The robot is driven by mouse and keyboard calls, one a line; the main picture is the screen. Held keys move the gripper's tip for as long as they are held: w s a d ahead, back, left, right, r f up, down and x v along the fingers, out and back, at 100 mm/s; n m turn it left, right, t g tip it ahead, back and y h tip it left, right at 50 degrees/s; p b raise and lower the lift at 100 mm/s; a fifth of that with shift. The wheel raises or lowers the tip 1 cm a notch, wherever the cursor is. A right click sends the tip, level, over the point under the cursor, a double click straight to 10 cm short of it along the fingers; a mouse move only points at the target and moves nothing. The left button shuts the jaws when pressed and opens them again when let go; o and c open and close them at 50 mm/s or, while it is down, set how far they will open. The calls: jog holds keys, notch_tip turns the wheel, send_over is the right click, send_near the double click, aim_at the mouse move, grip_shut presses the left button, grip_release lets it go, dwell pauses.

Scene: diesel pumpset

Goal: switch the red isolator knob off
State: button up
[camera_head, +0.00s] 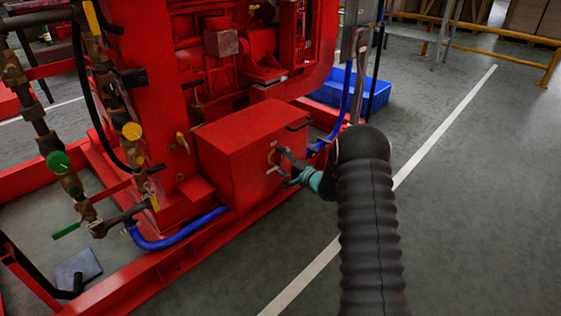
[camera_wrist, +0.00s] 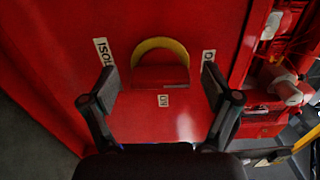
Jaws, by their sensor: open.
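The red isolator knob (camera_wrist: 160,77) sits on the face of a red box, with a yellow plate (camera_wrist: 160,46) showing as an arc behind it. In the wrist view its bar looks roughly crosswise.
Red engine parts (camera_head: 225,60) rise behind the box. Valves and pipes (camera_head: 60,165) stand at the left, and a blue hose (camera_head: 175,240) runs low by the frame. A blue crate (camera_head: 350,92) is on the floor behind. The floor at right is clear.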

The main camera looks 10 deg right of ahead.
jog(key=v, duration=1.2)
